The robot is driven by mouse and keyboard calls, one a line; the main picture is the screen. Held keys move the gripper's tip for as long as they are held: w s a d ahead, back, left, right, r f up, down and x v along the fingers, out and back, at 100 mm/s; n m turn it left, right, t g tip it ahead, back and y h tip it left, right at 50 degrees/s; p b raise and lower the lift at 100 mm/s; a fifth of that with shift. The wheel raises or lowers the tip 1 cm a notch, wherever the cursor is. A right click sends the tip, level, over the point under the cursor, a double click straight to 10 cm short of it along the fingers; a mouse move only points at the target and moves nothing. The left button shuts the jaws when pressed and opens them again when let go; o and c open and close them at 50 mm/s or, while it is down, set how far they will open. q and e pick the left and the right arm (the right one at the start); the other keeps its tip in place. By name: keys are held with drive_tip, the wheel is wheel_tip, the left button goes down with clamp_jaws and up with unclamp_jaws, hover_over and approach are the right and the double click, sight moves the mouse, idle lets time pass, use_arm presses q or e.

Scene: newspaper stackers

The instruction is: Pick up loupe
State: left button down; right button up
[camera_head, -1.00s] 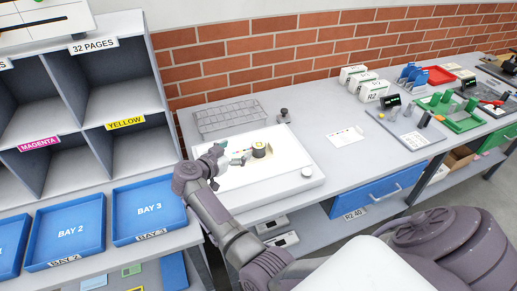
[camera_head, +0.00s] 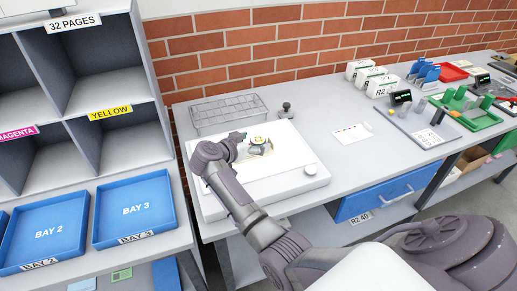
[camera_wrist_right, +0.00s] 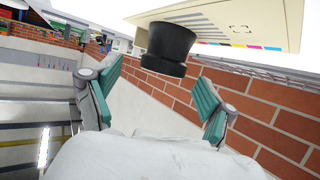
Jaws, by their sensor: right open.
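The loupe, a small black cylinder, stands on a printed sheet on the white light table (camera_head: 290,187). In the head view its top (camera_head: 259,141) shows by my right gripper (camera_head: 256,148), which partly hides it. In the right wrist view the loupe (camera_wrist_right: 171,48) appears at the upper middle, ahead of and between the two teal fingers of the right gripper (camera_wrist_right: 157,80). The fingers are open, with visible gaps on both sides of the loupe. My left gripper is not in view.
A wire rack (camera_head: 228,114) and a small dark knobbed object (camera_head: 287,110) stand behind the light table. A white card (camera_head: 352,135) lies on the bench to the right. Blue trays (camera_head: 134,208) are at left.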

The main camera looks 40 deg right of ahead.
sight(256, 140)
drive_tip(key=x, duration=0.1)
drive_tip(key=b+x, duration=0.1)
drive_tip(key=x, duration=0.1)
drive_tip(key=shift+w+f, duration=0.25)
drive_tip(key=shift+f, duration=0.05)
drive_tip(key=shift+s+r, duration=0.15)
drive_tip(key=shift+r, duration=0.05)
drive_tip(key=shift+s+a+r, duration=0.1)
drive_tip(key=shift+a, duration=0.05)
drive_tip(key=shift+c, duration=0.9)
drive_tip(key=c, duration=1.1)
drive_tip(key=shift+c, duration=0.5)
